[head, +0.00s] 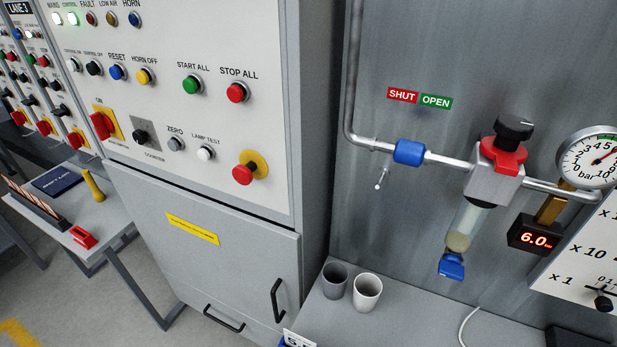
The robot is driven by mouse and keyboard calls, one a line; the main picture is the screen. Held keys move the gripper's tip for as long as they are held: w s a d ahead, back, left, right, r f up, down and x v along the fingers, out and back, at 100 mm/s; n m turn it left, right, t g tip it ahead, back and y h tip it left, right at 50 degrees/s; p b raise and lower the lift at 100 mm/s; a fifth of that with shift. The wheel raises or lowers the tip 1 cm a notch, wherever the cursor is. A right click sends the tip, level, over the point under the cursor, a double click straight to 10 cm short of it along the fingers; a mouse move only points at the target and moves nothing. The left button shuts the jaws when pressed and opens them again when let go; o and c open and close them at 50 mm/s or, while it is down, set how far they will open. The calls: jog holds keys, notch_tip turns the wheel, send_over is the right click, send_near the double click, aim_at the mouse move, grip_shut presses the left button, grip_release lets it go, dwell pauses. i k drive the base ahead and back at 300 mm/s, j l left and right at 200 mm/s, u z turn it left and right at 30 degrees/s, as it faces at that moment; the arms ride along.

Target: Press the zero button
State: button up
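My gripper is not in view.
A red emergency button (243,173) on a yellow disc and a red-yellow rotary switch (103,125) flank that row. Right are two cups (367,292) on a grey bench, a pipe with a blue valve (409,152), and a pressure gauge (590,158). A small table (115,207) stands left.

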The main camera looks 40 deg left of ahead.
aim_at(175, 145)
jog(key=u, duration=1.65)
